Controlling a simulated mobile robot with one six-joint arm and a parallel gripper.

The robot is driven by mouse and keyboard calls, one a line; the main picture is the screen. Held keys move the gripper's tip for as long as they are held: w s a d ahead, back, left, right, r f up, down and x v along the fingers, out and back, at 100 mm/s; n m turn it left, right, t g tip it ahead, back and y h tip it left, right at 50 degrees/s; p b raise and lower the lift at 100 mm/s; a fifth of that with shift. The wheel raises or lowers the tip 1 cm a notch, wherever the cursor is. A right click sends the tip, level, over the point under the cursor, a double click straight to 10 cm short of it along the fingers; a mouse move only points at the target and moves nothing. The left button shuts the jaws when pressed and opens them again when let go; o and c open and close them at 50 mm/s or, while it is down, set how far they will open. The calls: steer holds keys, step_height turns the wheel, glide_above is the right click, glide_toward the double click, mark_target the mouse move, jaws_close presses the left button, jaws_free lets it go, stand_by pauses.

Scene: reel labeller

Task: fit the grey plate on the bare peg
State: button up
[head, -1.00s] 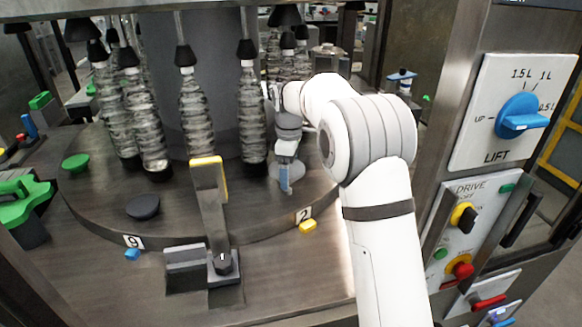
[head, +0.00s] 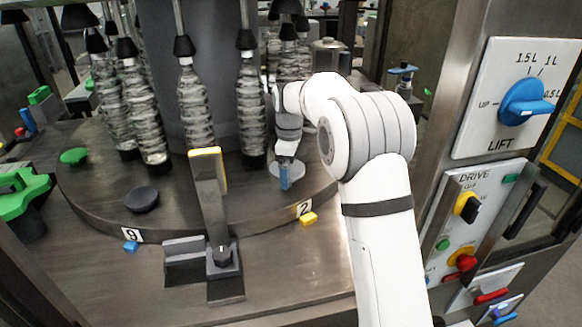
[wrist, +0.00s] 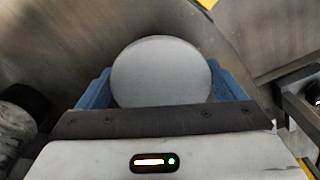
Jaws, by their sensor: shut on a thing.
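The grey plate (wrist: 160,72) is a round, light grey disc. It lies between the two blue fingers of my gripper (wrist: 160,90) in the wrist view, and my gripper is shut on it. In the head view my gripper (head: 285,176) points down over the right front of the dark round table, near the label 2. The plate (head: 298,175) shows there as a pale disc around the fingers. I cannot make out the bare peg; the plate and fingers may hide it. I cannot tell whether the plate touches the table.
A dark plate (head: 141,199) and a green plate (head: 74,157) sit on the round table (head: 225,212) to the left. Several clear bottles (head: 196,110) stand behind. A yellow-topped upright lever (head: 209,178) stands at the front. A control panel (head: 505,98) is at right.

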steer(key=shift+f+b, duration=0.5)
steer(key=shift+f, duration=0.6)
steer(key=o, duration=0.8)
step_height(320, 180, up, 7)
steer(key=shift+f+b, duration=0.1)
steer(key=shift+b, duration=0.3)
steer(key=shift+r, duration=0.5)
